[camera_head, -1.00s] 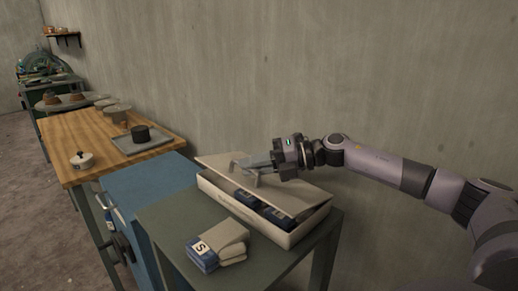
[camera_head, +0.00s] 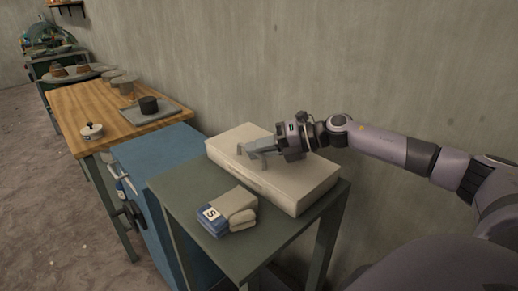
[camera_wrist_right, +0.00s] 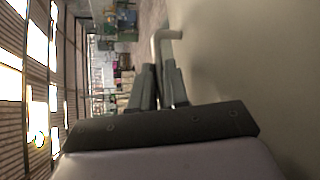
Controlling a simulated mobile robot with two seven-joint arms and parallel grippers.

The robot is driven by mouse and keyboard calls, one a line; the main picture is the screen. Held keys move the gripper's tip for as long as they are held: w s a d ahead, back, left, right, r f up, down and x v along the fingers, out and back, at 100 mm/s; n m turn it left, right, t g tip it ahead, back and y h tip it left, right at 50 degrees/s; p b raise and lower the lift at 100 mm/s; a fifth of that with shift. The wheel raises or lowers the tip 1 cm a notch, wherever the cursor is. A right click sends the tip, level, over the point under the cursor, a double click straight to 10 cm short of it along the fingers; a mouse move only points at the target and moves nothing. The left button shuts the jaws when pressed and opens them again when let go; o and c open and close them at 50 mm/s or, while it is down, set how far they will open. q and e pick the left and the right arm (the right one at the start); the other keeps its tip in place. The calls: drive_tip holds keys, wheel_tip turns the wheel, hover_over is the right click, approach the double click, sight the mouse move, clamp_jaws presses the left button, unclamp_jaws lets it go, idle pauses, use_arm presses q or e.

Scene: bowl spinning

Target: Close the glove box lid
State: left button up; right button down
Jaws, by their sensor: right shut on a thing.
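The cream glove box (camera_head: 252,179) stands on the green table (camera_head: 180,185). Its lid (camera_head: 305,178) lies flat over the top, and no gloves show inside. A pale handle (camera_head: 262,154) stands on the lid; it also shows in the right wrist view (camera_wrist_right: 167,35). My right gripper (camera_head: 258,147) is at the handle, just above the lid, shut on the handle. Its two fingers (camera_wrist_right: 158,85) are close together in the wrist view, where the exact contact is partly hidden. My left gripper is not in view.
Folded gloves with a blue "S" label (camera_head: 229,211) lie at the table's front left, in front of the box. A blue cabinet (camera_head: 150,165) and a wooden table (camera_head: 95,115) with pots stand to the left. The wall is close behind the box.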

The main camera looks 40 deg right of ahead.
sight(285, 165)
drive_tip(key=c, duration=1.5)
unclamp_jaws()
drive_tip(key=shift+a+f, duration=0.1)
drive_tip(key=shift+a, duration=0.2)
drive_tip(key=shift+o, duration=0.2)
drive_tip(key=shift+d, duration=0.1)
drive_tip(key=shift+s+d, duration=0.4)
drive_tip(key=shift+d, duration=0.05)
drive_tip(key=b+v, duration=0.2)
drive_tip(key=v, duration=0.2)
drive_tip(key=shift+s+d, duration=0.2)
drive_tip(key=shift+s, duration=0.05)
drive_tip(key=shift+s+d+r+b, duration=0.4)
drive_tip(key=shift+r, duration=0.1)
